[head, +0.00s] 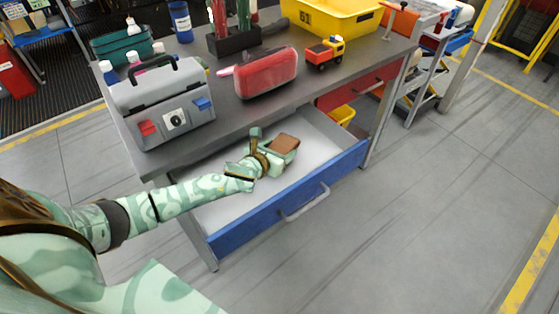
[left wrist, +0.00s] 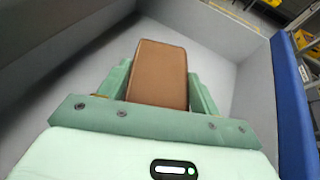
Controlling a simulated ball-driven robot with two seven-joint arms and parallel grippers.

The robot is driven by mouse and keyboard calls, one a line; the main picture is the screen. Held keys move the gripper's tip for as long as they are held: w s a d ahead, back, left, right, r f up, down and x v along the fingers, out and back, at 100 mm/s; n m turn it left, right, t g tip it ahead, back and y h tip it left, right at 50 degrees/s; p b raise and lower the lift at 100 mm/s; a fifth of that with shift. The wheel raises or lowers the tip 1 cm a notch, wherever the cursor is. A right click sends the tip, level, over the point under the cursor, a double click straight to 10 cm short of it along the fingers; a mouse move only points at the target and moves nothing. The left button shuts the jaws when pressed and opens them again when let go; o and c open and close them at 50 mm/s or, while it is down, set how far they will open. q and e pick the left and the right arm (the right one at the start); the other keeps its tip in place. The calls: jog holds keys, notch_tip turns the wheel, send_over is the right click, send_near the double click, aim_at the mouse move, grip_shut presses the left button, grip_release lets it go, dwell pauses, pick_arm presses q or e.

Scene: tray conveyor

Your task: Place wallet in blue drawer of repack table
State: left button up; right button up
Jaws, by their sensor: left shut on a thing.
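The brown wallet (head: 285,143) is at the tip of my left gripper (head: 281,147), over the inside of the open blue drawer (head: 295,190). In the left wrist view the wallet (left wrist: 158,72) stands between the two green fingers of the gripper (left wrist: 158,88), which are shut on it. The drawer's pale floor and walls surround it, and the blue front panel (left wrist: 292,105) is at the right. I cannot tell whether the wallet touches the drawer floor. My right gripper is not in view.
The repack table (head: 232,112) above the drawer holds a grey toolbox (head: 165,105), a red case (head: 266,74), a toy truck (head: 325,53) and a yellow crate (head: 335,18). A red drawer (head: 350,88) is at the right. The drawer floor looks otherwise empty.

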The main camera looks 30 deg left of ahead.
pick_arm(q)
jog(key=shift+w+a+f+b, duration=0.3)
jog(key=shift+a+f+b, duration=0.1)
jog(key=shift+f, duration=0.15)
notch_tip(320, 180, down, 3)
jog(key=shift+f+b, duration=0.2)
jog(key=shift+b, duration=1)
jog(key=shift+r, duration=0.25)
jog(key=shift+f, duration=0.25)
jog(key=o, duration=1)
jog(key=shift+r, duration=0.1)
